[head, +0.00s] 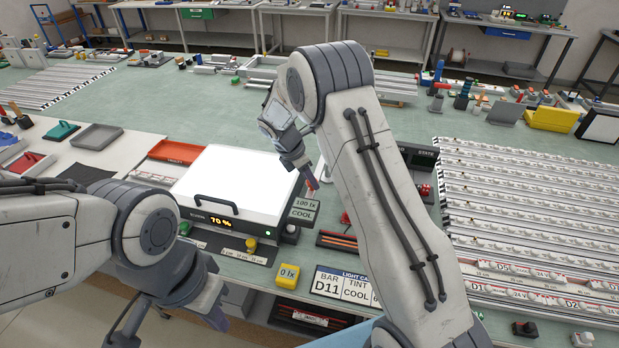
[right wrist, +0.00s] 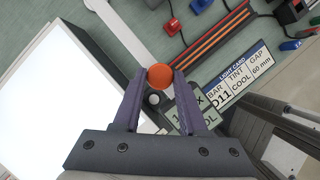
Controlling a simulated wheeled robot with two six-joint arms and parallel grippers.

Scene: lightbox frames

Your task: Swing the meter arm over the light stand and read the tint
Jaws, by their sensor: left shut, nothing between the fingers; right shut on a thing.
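My right gripper (head: 311,184) is shut on the orange knob of the meter arm; the knob (right wrist: 160,76) shows between its fingers in the right wrist view. A pale bar (right wrist: 118,35) runs from near the knob to the upper left. The meter readout (head: 303,209) beside the gripper reads "100 lx" and "COOL". The bright white light panel (head: 238,178) lies to the left of the knob; its front shows "70 %". The light card (head: 345,286) reads "BAR D11" and "TINT COOL"; "GAP 60 mm" shows in the right wrist view. My left gripper (head: 217,318) is shut and empty at the lower left.
A yellow block (head: 287,275) reading "0 lx" stands at the table's front edge. A dark rack with orange strips (head: 337,241) lies right of the readout. Rows of light bars (head: 530,235) fill the right side. Red and grey trays (head: 97,137) lie at left.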

